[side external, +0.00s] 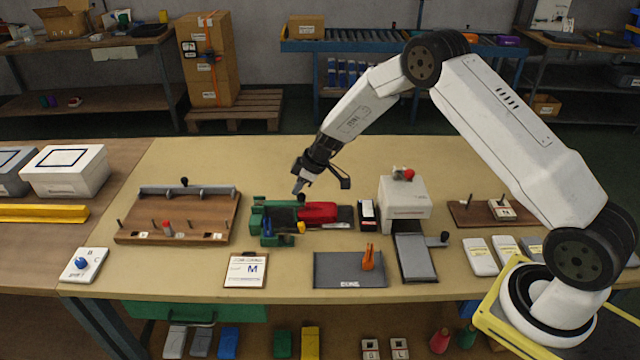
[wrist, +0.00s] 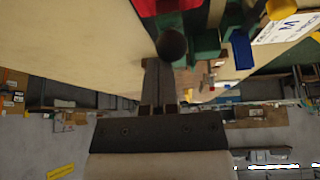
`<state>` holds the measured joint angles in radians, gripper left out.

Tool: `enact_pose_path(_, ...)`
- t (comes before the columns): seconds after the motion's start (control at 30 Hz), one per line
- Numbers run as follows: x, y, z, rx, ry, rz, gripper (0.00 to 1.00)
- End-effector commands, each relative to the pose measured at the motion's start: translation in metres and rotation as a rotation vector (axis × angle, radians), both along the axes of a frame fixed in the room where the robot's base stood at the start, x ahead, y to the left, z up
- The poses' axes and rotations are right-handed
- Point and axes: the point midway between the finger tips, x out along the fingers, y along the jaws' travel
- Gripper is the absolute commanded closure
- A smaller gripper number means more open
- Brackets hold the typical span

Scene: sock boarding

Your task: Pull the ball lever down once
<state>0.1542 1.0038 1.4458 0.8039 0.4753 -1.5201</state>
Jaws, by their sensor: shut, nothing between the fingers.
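A dark ball (wrist: 172,45) shows right at the tip of my gripper (wrist: 160,68) in the wrist view. In the side view this ball (side external: 300,198) is at the green fixture (side external: 258,216), beside a red block (side external: 318,212). My gripper (side external: 298,188) points down just above the ball, with its fingers together and nothing between them. I cannot tell whether the fingertips touch the ball. The ball's lever arm is not clearly visible. Another dark ball (side external: 445,237) sits on a short arm at the right of the grey plate (side external: 415,258).
A wooden board with a grey rail (side external: 187,191) lies to the left. A white box-shaped machine (side external: 404,198) stands to the right. A dark mat with an orange clip (side external: 367,257) and a card marked M (side external: 246,270) lie in front. The table behind the fixture is clear.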

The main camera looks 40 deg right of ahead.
Motion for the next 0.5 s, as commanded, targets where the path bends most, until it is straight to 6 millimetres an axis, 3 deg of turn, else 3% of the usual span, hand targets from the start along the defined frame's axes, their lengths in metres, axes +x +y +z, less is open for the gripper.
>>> enact_pose_path(0.03, -0.010, -0.003, -0.009, -0.002, 0.029, 0.002, 1.00)
enact_pose_path(0.37, 0.017, 0.009, 0.030, -0.001, -0.012, 0.000, 1.00)
enact_pose_path(0.5, 0.008, -0.001, 0.035, 0.001, -0.013, -0.003, 1.00)
